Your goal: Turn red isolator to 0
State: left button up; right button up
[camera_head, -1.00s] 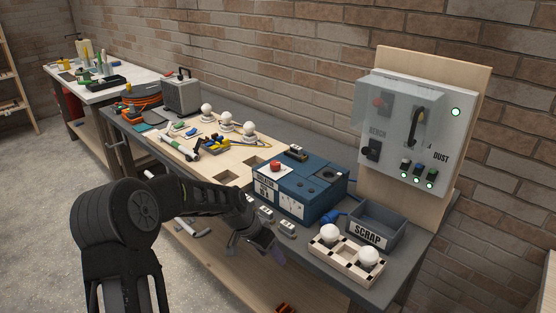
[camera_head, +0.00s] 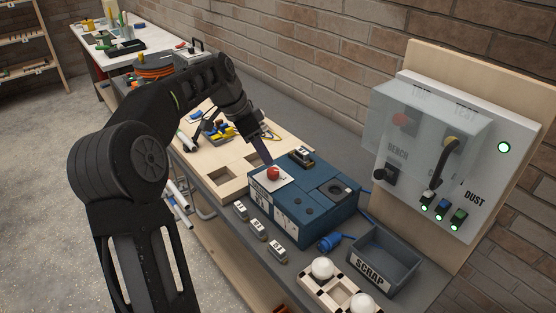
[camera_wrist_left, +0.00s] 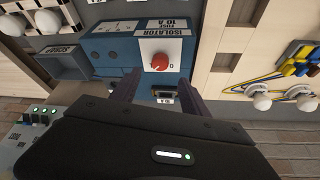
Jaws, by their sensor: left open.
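The red isolator knob (camera_head: 273,173) sits on a white plate on top of a blue box (camera_head: 311,208). I cannot tell which way the knob points. My left gripper (camera_head: 266,153) is just above and behind the knob in the head view. In the wrist view the fingers of my left gripper (camera_wrist_left: 160,77) are spread and empty, with the knob just beyond and between their tips. My right gripper is not in view.
A small black part (camera_head: 301,156) sits on the blue box behind the plate. A grey scrap bin (camera_head: 383,259) and a blue plug (camera_head: 330,242) lie to the right. A wall panel (camera_head: 436,155) with a clear cover stands behind. Several small labelled blocks line the front edge.

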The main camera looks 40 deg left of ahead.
aim_at(273, 170)
pick_arm(q)
jog(key=shift+p+x, duration=1)
jog(key=shift+x, duration=2.95)
grip_shut()
